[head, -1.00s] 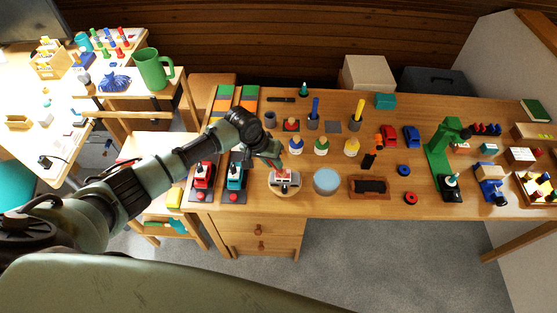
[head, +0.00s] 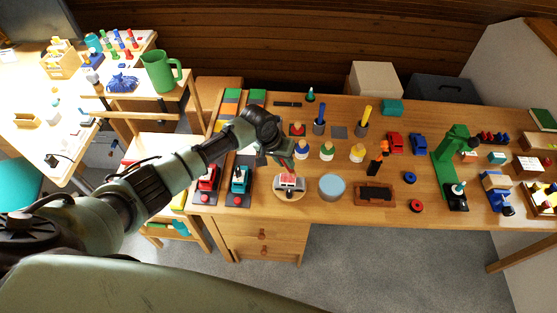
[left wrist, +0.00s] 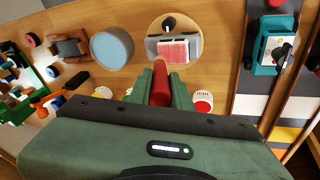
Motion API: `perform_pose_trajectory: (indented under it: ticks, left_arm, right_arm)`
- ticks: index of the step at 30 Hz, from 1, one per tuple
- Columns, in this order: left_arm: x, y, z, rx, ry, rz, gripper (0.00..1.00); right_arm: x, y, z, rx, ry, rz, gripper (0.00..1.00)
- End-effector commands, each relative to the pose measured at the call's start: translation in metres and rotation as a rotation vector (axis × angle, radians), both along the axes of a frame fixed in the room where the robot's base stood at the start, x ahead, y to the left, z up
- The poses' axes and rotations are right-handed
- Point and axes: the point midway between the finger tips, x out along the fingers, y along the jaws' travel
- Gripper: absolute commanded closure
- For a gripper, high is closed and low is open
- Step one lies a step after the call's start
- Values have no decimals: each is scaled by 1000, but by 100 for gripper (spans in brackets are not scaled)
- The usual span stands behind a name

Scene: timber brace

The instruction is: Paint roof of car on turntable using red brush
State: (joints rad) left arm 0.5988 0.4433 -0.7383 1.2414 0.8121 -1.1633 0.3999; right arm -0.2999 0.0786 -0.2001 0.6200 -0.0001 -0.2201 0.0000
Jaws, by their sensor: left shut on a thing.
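A small light-coloured car (head: 290,183) sits on a round wooden turntable (head: 289,195) near the front edge of the bench. In the left wrist view, the car's roof (left wrist: 173,50) shows a red patch crossed by pale lines, and the turntable (left wrist: 190,25) lies under it. My left gripper (head: 283,164) is just above and behind the car, pointing down. It is shut on the red brush (left wrist: 160,88), whose red handle shows between the fingers. The brush tip and its contact with the roof cannot be made out. My right gripper is not in view.
A pale blue disc (head: 332,187) and a dark tray (head: 374,194) lie right of the turntable. A teal toy machine (head: 239,180) stands to its left. Paint pots with blue (head: 302,147), green (head: 327,150) and yellow (head: 358,152) stand behind. A green machine (head: 449,165) stands farther right.

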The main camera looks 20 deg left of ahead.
Motion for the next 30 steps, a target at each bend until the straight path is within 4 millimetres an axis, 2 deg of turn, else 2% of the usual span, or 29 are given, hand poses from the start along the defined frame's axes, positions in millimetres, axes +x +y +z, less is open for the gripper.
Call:
perform_pose_trajectory:
  ticks: [5,18,23,30]
  left_arm:
    - [1,-1,0,0,0,2,100]
    - [-8,28,-1,-1,0,2,100]
    - [-6,24,-1,0,0,1,100]
    - [-1,4,-1,-1,0,0,100]
  right_arm:
    - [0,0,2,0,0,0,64]
    - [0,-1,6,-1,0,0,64]
    - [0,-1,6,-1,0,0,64]
    - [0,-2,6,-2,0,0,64]
